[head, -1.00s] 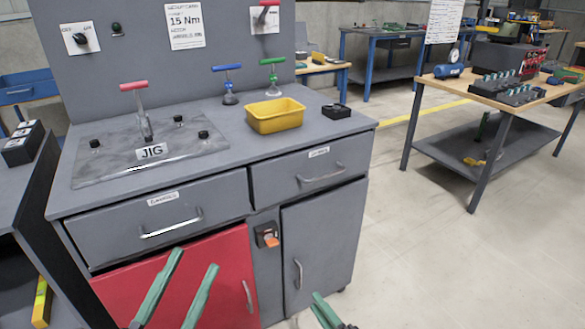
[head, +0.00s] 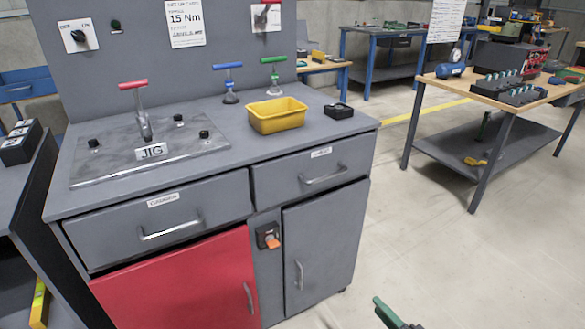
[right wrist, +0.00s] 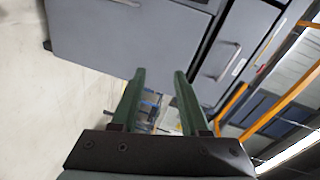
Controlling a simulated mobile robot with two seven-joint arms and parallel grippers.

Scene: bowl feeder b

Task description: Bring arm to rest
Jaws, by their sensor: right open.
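My right gripper (head: 388,312) shows only as a green fingertip at the bottom edge of the head view, to the right of the grey cabinet and over the floor. In the right wrist view, the right gripper (right wrist: 160,76) has its two green fingers apart with nothing held between them. The grey cabinet (right wrist: 130,40) shows tilted beyond the fingers in that view. My left gripper is outside the head view.
The grey workbench (head: 330,130) carries a jig plate (head: 105,170), a yellow bin (head: 277,124), T-handles and a small black box (head: 338,111). Its red door (head: 185,285) is below. Open floor (head: 460,270) lies to the right, before a wooden-topped table (head: 455,86).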

